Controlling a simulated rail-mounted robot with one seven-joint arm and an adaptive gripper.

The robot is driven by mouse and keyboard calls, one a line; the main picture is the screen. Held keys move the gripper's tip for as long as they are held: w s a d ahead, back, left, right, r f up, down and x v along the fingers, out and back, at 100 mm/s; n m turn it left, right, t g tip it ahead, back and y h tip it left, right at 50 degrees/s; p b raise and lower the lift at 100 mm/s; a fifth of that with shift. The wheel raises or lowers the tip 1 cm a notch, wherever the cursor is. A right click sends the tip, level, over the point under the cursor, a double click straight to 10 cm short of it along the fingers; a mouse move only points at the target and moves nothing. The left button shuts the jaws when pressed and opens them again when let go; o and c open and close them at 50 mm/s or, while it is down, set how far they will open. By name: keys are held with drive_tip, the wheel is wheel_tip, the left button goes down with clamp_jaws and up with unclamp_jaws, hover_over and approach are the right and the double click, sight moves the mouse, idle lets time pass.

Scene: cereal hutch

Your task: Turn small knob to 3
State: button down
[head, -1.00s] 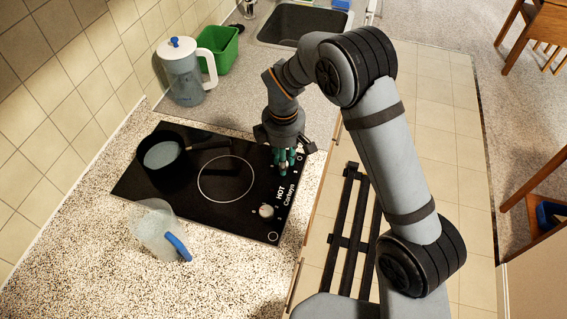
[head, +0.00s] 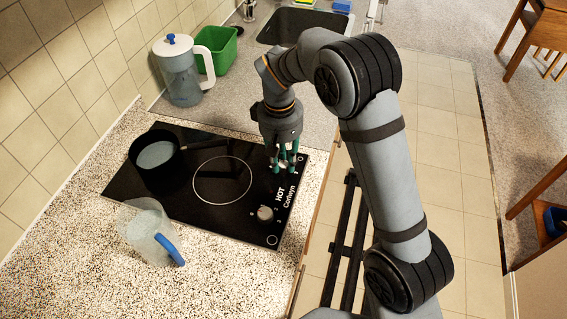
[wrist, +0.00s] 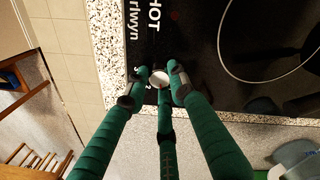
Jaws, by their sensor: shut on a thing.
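The small knob (wrist: 157,79) is pale and round, near the cooktop's edge. My green-fingered gripper (wrist: 158,83) reaches down to it in the wrist view, with fingertips on both sides, shut on it. A second, silver knob (head: 265,213) sits nearer the cooktop's front corner, apart from my gripper.
A dark pot (head: 154,173) stands on the cooktop's left side. A clear jug with a blue handle (head: 150,232) is at its near edge. A lidded pitcher (head: 181,75) and green bin (head: 219,50) stand behind. The right counter edge drops to the floor.

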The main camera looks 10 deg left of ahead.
drive_tip(key=m+b, duration=0.1)
drive_tip(key=m, duration=0.1)
drive_tip(key=m+b, duration=0.1)
drive_tip(key=m, duration=0.2)
drive_tip(key=shift+w+a+m, duration=0.15)
drive_tip(key=shift+m, duration=0.15)
drive_tip(key=m+b, duration=0.2)
drive_tip(key=m, duration=0.3)
drive_tip(key=shift+w, duration=0.1)
drive_tip(key=m+b, duration=0.2)
drive_tip(key=m, duration=0.3)
drive_tip(key=shift+m+b, duration=0.3)
drive_tip(key=shift+m, duration=0.1)
drive_tip(key=shift+d+m+g+b, duration=0.15)
drive_tip(key=shift+m+b, duration=0.25)
drive_tip(key=shift+m, duration=0.7)
drive_tip(key=shift+d+m+g+b, duration=0.15)
drive_tip(key=shift+m+b, duration=0.25)
drive_tip(key=shift+m, duration=0.7)
drive_tip(key=shift+r, duration=0.1)
drive_tip(key=c, duration=1.7)
unclamp_jaws()
drive_tip(key=shift+o, duration=1.1)
